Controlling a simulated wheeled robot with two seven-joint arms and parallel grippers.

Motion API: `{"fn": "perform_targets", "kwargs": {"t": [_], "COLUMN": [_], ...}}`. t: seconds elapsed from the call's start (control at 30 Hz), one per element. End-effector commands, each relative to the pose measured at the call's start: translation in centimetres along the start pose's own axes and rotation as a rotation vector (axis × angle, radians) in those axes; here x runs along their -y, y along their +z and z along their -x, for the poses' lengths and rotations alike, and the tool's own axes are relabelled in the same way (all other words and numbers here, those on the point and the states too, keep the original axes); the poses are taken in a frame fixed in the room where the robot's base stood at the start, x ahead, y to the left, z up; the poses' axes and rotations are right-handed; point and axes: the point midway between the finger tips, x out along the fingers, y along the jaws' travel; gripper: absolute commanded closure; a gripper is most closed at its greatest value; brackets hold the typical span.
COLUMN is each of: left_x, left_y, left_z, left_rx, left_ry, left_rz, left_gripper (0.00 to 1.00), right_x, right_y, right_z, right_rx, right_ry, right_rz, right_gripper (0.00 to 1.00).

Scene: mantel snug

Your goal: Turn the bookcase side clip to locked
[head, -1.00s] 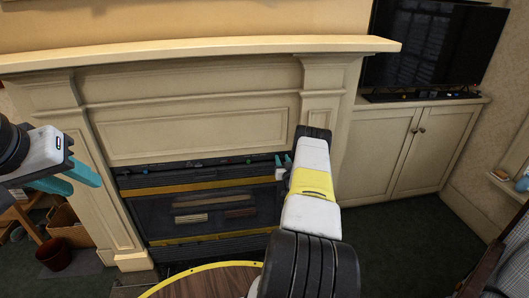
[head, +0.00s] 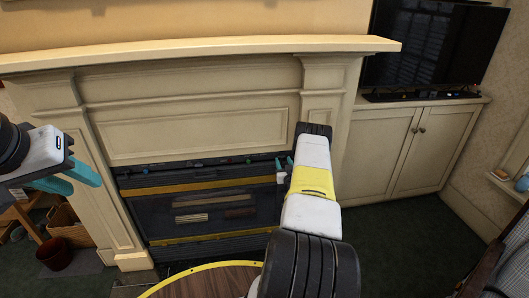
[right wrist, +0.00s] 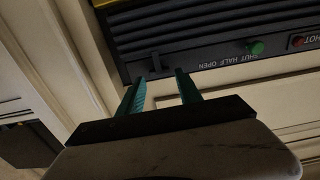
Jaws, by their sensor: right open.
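I cannot make out a bookcase or a side clip marked locked in either view. My right gripper (head: 284,163) is at the right end of the dark fireplace control strip (head: 205,165). In the right wrist view its teal fingers (right wrist: 161,80) are open with nothing between them. A small dark lever (right wrist: 155,62) on the strip is just beyond the fingertips, nearer the left one; I cannot tell whether they touch. Lettering beside it reads SHUT HALF OPEN. My left gripper (head: 84,184) is open and empty, left of the fireplace.
A green knob (right wrist: 256,47) and a red knob (right wrist: 297,41) sit further along the strip. The mantel shelf (head: 200,52) juts out above. A round wooden table (head: 205,282) is below. A cabinet (head: 400,150) with a television (head: 430,45) stands right.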

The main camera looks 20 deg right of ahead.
Motion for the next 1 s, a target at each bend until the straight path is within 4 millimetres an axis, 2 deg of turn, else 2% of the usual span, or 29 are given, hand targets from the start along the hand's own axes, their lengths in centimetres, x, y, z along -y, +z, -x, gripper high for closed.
{"fn": "perform_targets", "kwargs": {"t": [0.2,0.37,0.87,0.93,1.0], "left_x": [0.0,0.0,0.0,0.0,0.0], "left_y": [0.0,0.0,0.0,0.0,0.0], "left_z": [0.0,0.0,0.0,0.0,0.0], "left_rx": [0.0,0.0,0.0,0.0,0.0], "left_ry": [0.0,0.0,0.0,0.0,0.0], "left_rz": [0.0,0.0,0.0,0.0,0.0], "left_gripper": [0.64,0.64,0.64,0.64,0.64], "right_x": [-0.1,-0.1,0.0,0.0,0.2], "right_y": [0.1,0.1,0.0,-0.5,-1.7], "right_z": [3.8,5.2,5.4,5.1,4.3], "right_rx": [0.002,0.002,0.0,0.004,0.015], "right_ry": [0.001,0.001,0.001,-0.001,-0.003], "right_rz": [0.001,0.0,0.0,0.002,0.006], "right_gripper": [0.58,0.58,0.58,0.58,0.58]}}
